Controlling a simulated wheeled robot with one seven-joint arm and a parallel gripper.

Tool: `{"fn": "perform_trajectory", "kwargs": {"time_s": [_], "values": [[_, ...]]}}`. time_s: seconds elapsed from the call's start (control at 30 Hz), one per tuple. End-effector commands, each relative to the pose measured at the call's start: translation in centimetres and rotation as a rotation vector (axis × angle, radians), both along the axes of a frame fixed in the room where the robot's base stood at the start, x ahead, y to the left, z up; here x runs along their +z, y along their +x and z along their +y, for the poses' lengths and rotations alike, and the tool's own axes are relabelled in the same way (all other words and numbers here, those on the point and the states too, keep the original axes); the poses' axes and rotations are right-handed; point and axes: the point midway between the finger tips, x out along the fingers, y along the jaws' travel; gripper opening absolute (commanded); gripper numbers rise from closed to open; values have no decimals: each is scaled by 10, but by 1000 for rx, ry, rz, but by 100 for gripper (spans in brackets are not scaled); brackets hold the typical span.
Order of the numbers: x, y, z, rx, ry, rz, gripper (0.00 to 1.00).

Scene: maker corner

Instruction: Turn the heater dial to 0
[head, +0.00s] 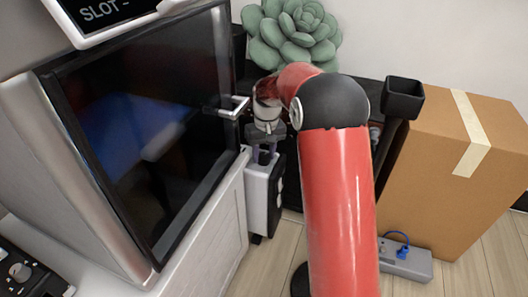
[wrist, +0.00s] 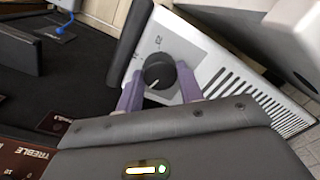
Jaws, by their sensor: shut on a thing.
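The white heater (head: 260,195) stands on the floor beside the large cabinet in the head view, and its top panel and slotted grille (wrist: 240,85) fill the right of the wrist view. The round black heater dial (wrist: 160,71) sits on a grey panel; a "2" is printed above it and a light pointer mark shows on its lower part. My gripper (wrist: 161,88) has its purple fingers on both sides of the dial, shut on it. In the head view my gripper (head: 264,150) is over the heater's top, and the dial is hidden there.
A big cabinet with a dark glass door (head: 150,130) and handle stands close on the left. A dark shelf unit, a black bin (head: 403,98) and a cardboard box (head: 455,180) are on the right. A power strip (head: 405,262) lies on the floor. A succulent (head: 292,30) is behind.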

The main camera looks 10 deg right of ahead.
Motion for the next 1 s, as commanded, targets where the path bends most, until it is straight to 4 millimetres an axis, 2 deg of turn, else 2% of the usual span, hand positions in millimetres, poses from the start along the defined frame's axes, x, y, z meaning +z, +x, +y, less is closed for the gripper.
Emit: {"fn": "perform_trajectory", "kwargs": {"time_s": [0.27, 1.0], "values": [[4, 0, 1, 197, 2, 2, 14], [3, 0, 3, 901, 3, 2, 14]]}}
